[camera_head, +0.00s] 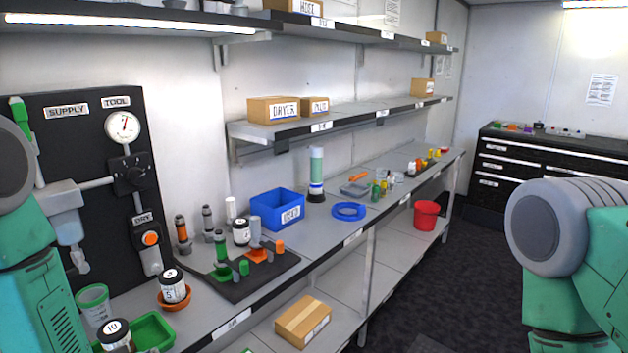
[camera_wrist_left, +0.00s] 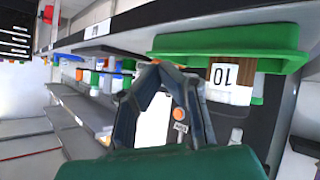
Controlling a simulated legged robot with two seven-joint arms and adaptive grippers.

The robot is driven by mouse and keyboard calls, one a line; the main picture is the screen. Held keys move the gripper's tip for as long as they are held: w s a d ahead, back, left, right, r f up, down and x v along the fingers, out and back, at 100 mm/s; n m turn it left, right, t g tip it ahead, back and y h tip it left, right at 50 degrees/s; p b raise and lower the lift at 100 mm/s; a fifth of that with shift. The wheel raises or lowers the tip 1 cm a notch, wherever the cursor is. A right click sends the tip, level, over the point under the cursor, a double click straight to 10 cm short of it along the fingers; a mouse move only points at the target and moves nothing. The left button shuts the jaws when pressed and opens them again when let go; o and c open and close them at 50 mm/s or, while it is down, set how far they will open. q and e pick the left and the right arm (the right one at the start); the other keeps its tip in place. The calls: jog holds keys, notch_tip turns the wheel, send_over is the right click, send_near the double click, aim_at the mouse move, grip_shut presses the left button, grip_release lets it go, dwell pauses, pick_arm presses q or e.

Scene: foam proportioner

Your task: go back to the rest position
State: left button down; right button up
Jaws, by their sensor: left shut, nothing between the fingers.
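My left gripper (camera_wrist_left: 168,68) shows in the left wrist view, its dark fingers closed together with nothing between them. A green tray (camera_wrist_left: 225,40) and a jar marked 10 (camera_wrist_left: 228,82) appear beyond its tips, in a turned picture. In the head view my left arm (camera_head: 35,255) stands at the left edge, its gripper out of sight. My right arm (camera_head: 565,240) stands at the right edge, and its gripper is also out of sight.
A green tray (camera_head: 165,331) and jar 10 (camera_head: 115,335) are at the bench's near left, beside the supply panel (camera_head: 75,140). A black mat (camera_head: 225,288) holds several small parts. A blue bin (camera_head: 268,209) stands behind. Dark floor (camera_head: 435,285) is open at right.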

pick_arm(q)
jog(key=s+d+f+m+g+b, duration=0.1)
jog(key=s+f+m+g+b, duration=0.1)
jog(key=s+f, duration=0.4)
jog(key=s+d+f+m+g+b, duration=0.1)
jog(key=s+f+g, duration=0.4)
jog(key=s, duration=1)
jog(key=s+d+f+m+g+b, duration=0.2)
jog(key=s+f+b, duration=0.3)
jog(key=s+f, duration=0.4)
jog(key=shift+s+d+f+m+g+h+b, duration=0.15)
jog(key=shift+s+d+m+g+h+b, duration=0.25)
jog(key=shift+s+g, duration=0.4)
jog(key=shift+w, duration=0.25)
